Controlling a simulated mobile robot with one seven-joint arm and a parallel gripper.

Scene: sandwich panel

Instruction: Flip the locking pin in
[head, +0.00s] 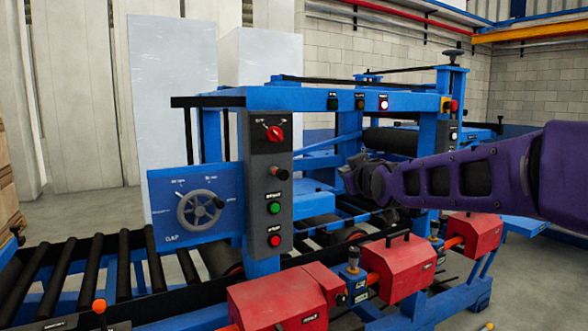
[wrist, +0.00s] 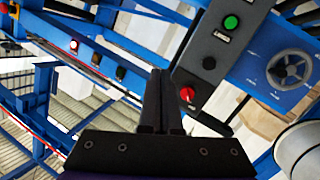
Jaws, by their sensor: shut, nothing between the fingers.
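My gripper (head: 350,178) is in front of the blue machine frame, right of the grey control panel (head: 262,152). In the wrist view its two black fingers (wrist: 160,92) are together and empty. No part is clearly marked as the locking pin. Small upright pin-like parts with orange (head: 353,257) stand beside the red housings, below my gripper and apart from it. Another orange-tipped part (head: 99,306) stands at the lower left. A black knob (head: 279,172) sticks out from the grey panel. In the wrist view, the panel's red rotary switch (wrist: 187,94) appears just right of the fingers.
Red housings (head: 398,268) line the machine's front edge. A blue plate with a grey handwheel (head: 199,210) stands left of the panel, above the black roller conveyor (head: 85,275). A blue crossbeam (head: 310,97) runs above my gripper. Grey floor (head: 515,270) is open at the right.

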